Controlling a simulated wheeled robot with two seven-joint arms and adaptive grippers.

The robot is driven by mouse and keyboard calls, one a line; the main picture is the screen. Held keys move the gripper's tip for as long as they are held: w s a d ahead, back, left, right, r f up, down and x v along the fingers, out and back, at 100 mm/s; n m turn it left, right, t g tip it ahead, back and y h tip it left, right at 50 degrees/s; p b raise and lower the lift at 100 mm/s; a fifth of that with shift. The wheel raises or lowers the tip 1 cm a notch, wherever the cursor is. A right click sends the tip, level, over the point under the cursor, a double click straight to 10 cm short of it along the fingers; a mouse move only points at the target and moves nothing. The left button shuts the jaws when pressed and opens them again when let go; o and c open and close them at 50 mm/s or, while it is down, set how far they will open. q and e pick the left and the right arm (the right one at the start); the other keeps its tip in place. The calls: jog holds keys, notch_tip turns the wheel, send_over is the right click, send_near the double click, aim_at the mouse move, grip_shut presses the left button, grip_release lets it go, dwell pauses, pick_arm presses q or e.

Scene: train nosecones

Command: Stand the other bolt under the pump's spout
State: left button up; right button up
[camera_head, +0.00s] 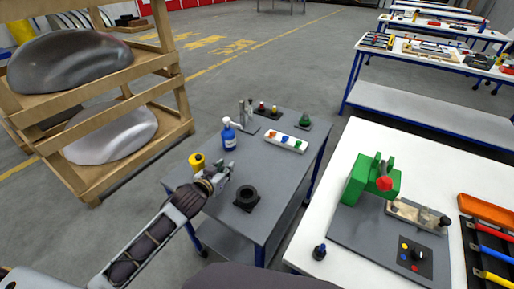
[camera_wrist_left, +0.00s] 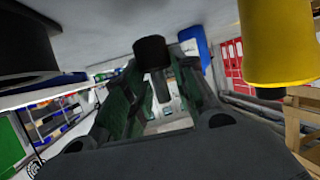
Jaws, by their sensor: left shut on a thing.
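My left gripper (camera_head: 222,172) is over the near left part of the small grey table (camera_head: 205,209). In the left wrist view its fingers (camera_wrist_left: 160,105) are shut on a bolt with a black head (camera_wrist_left: 154,52) and a grey shank (camera_wrist_left: 162,88). The bolt is hardly visible in the head view. The pump is a blue bottle (camera_head: 228,139) with a white top, standing just beyond the gripper. A blue shape behind the bolt in the wrist view (camera_wrist_left: 195,45) looks like this bottle. I cannot make out a second bolt under the spout. My right gripper is not in view.
A yellow container (camera_head: 197,160) stands close left of the gripper, and a black ring-shaped part (camera_head: 246,198) lies to its right. A white tray of coloured pieces (camera_head: 286,143) and a green object (camera_head: 304,121) are farther right. A wooden rack (camera_head: 170,70) is at left.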

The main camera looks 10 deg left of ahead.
pick_arm(q)
jog(key=shift+w, duration=0.15)
jog(key=shift+w+d, duration=0.15)
jog(key=shift+w, duration=1.4)
jog(key=shift+w+d, duration=0.2)
jog(key=shift+w, duration=1.3)
jog(key=shift+w+d, duration=0.15)
jog(key=shift+w, duration=1.4)
jog(key=w, duration=0.4)
jog(key=shift+w+d, duration=0.3)
jog(key=shift+w, duration=0.1)
jog(key=shift+w+d, duration=0.2)
jog(key=shift+w, duration=1.6)
jog(key=shift+f, duration=1.7)
